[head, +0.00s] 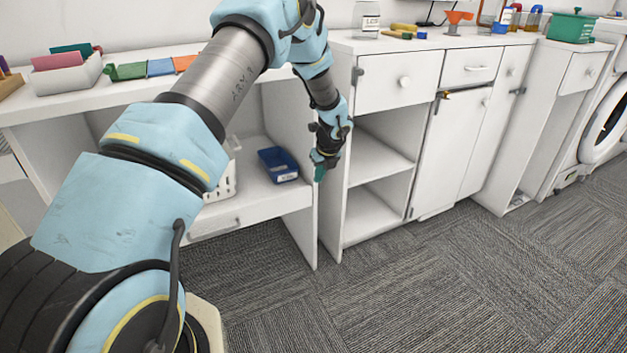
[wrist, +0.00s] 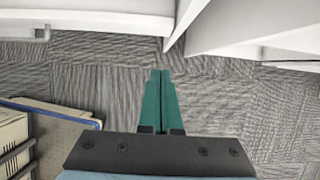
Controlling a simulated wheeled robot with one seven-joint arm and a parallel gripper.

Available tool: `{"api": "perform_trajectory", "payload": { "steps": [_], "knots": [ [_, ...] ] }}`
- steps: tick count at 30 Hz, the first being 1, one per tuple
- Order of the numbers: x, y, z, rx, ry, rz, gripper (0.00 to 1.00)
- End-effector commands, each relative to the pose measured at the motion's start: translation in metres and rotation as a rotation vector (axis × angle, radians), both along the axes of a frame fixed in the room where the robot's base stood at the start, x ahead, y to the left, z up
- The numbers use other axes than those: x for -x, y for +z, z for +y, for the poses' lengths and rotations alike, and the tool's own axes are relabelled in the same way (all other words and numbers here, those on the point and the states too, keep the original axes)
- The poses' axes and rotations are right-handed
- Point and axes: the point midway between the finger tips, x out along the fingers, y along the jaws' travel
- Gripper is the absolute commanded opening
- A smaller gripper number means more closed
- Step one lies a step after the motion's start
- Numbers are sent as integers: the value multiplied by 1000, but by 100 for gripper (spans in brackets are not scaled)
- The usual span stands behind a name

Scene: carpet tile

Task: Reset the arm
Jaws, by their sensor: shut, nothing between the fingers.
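My gripper (head: 320,172) hangs at the end of my blue arm in the head view, in front of the white cabinet's upright panels. Its green fingers point down. In the wrist view my gripper (wrist: 161,75) shows its two green fingers side by side, shut and empty, above the grey carpet. My arm crosses the left half of the head view and hides part of the counter and shelf behind it.
A blue bin (head: 278,164) and a white basket (head: 225,170) sit on the shelf left of my gripper. An open cabinet (head: 375,228) with shelves stands right of it. The carpet (head: 450,290) in front is clear. Counter items include a green box (head: 571,27).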

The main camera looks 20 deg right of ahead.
Motion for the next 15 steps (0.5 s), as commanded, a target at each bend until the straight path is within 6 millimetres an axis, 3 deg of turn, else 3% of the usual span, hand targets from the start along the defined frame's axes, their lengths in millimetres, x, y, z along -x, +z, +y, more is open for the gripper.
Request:
{"api": "perform_trajectory", "payload": {
  "steps": [5,8,11,15],
  "knots": [
    [2,6,2,2,10,1,0],
    [1,18,18,32,101,7,0],
    [3,43,55,98,315,20,0],
    [22,89,131,234,777,39,0]
  ]
}}
